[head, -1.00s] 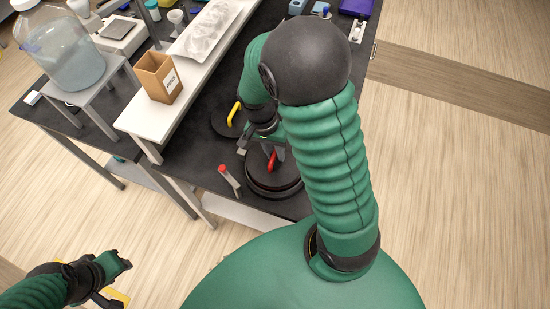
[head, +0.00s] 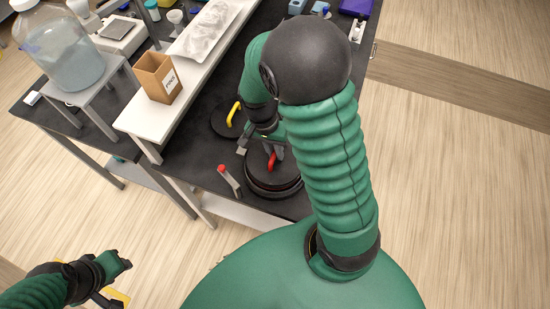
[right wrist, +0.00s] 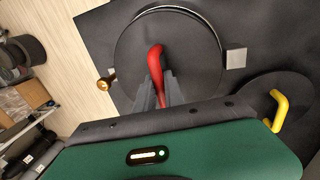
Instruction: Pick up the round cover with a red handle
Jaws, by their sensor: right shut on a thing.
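The round black cover (head: 259,171) with a red handle (head: 271,162) is on a round dark base at the front of the black table. In the right wrist view the cover (right wrist: 195,70) fills the upper middle, and its red handle (right wrist: 156,72) lies between my right gripper's fingers (right wrist: 155,95). My right gripper (head: 272,153) is shut on the red handle. Whether the cover is clear of its base I cannot tell. My left gripper (head: 108,300) is low at the left, over the floor, away from the table; its jaws are partly cut off.
A second round black cover with a yellow handle (head: 233,113) lies just behind. A grey post with a red top (head: 229,179) stands left of the base. A white shelf (head: 150,119) with a brown box (head: 157,79) runs along the left. Open floor lies to the right.

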